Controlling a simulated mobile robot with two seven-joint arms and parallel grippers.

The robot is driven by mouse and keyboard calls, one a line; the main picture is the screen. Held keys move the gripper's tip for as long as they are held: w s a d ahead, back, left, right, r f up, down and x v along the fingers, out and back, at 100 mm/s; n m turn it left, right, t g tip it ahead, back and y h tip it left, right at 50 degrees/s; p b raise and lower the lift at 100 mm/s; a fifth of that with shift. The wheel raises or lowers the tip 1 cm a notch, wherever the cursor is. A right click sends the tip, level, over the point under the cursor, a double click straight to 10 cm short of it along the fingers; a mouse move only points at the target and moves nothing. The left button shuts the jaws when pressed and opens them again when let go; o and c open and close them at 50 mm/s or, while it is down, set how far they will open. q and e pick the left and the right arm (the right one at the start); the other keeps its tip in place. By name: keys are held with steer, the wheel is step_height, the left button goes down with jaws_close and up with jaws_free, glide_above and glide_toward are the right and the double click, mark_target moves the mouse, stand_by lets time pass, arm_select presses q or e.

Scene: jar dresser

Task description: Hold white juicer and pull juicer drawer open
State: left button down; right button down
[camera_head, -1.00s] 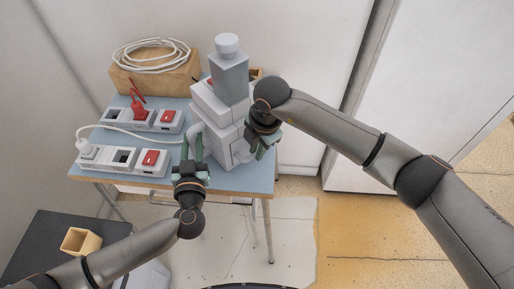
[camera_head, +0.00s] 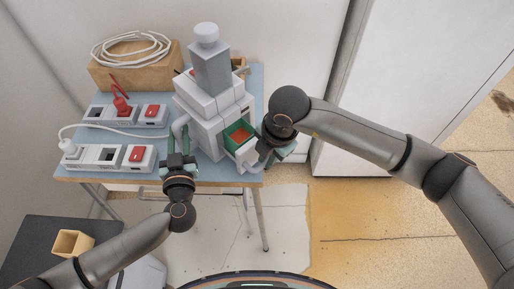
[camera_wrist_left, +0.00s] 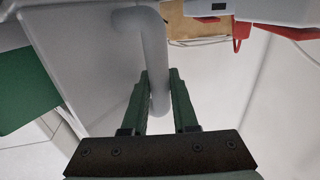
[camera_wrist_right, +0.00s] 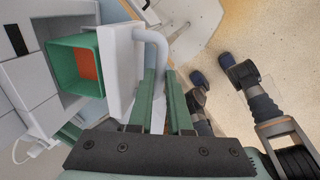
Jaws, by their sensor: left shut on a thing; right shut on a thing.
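The white juicer (camera_head: 209,107) stands on the blue table, with a grey block and round cap on top. Its drawer (camera_head: 238,136), green inside with an orange-red patch, stands partly out of the front; the right wrist view shows the open drawer (camera_wrist_right: 76,64) too. My left gripper (camera_head: 178,162) is shut on the juicer's curved side handle (camera_wrist_left: 155,60). My right gripper (camera_head: 272,148) is shut on the drawer's white handle (camera_wrist_right: 155,50) at the front. The right gripper partly hides the drawer front in the head view.
White socket strips with red switches (camera_head: 137,154) lie on the table's left. A wooden box (camera_head: 135,72) with a coiled white cable (camera_head: 130,47) stands behind them. A black surface with a small tan box (camera_head: 72,243) is at lower left. Floor in front is clear.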

steer(key=shift+s+d, duration=0.1)
steer(key=shift+d, duration=0.1)
steer(key=c, duration=0.8)
jaws_free()
steer(key=shift+c, duration=0.2)
steer(key=shift+r, duration=0.1)
step_height(320, 180, up, 12)
steer(key=s+d, duration=0.1)
steer(key=shift+s+d, duration=0.3)
steer(key=shift+s, duration=0.05)
steer(key=shift+f, duration=0.2)
arm_select(q)
steer(key=c, duration=0.6)
jaws_free()
